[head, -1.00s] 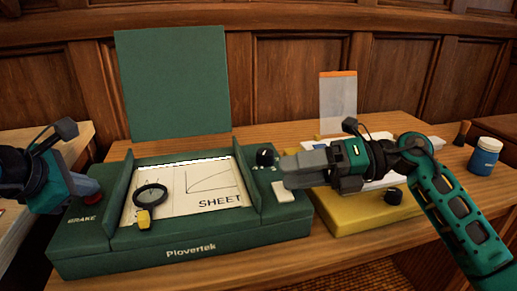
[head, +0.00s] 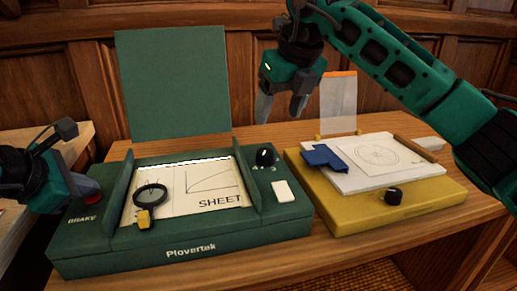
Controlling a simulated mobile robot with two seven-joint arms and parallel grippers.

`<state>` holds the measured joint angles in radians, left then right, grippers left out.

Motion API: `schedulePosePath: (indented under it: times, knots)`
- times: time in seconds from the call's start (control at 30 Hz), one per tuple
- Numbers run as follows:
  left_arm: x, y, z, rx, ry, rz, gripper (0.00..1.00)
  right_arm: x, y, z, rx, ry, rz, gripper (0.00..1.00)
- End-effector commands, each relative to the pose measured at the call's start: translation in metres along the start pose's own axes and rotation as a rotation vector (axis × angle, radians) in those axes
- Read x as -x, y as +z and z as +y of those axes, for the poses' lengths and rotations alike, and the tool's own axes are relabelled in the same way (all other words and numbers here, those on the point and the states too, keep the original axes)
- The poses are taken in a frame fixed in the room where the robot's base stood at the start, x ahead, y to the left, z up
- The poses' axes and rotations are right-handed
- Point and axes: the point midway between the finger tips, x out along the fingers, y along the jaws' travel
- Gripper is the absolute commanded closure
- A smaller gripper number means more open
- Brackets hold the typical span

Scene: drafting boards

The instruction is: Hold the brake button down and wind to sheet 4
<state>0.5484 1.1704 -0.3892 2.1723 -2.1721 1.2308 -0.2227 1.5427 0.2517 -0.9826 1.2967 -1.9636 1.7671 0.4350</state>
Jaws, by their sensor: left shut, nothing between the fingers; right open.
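The green Plovertek drafting board (head: 190,253) stands on the wooden table with its lid upright behind. Its window shows a paper sheet (head: 215,182) with a curve and the word SHEET; I cannot read a sheet number. The red brake button (head: 93,198) is at the left, above the BRAKE label. My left gripper (head: 88,187) is shut at the button, its tips beside or on it; I cannot tell if they press it. The black knob (head: 265,156) sits at the board's right, with small digits below. My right gripper (head: 281,110) is open and empty, pointing down above and behind the knob.
A magnifier (head: 150,196) with a yellow handle lies on the window. A yellow board (head: 405,200) with a drawing, a blue piece (head: 325,158) and a black knob (head: 394,195) stands to the right.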

Motion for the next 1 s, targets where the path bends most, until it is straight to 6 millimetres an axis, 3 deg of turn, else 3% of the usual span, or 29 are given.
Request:
schedulePosePath:
  times: [0.33, 0.47, 1.0]
  knots:
    - [-0.001, -0.001, -0.002, 0.001, -0.005, 0.004, 1.00, 0.000, 0.000, 0.000, -0.001, -0.005, 0.000, 0.33]
    - [-0.001, -0.001, -0.002, 0.001, -0.005, 0.004, 1.00, -0.009, 0.000, 0.000, -0.001, -0.003, 0.001, 0.33]
    - [-0.001, -0.001, -0.002, 0.001, -0.005, 0.004, 1.00, -0.104, 0.000, 0.000, -0.001, -0.003, 0.000, 0.33]
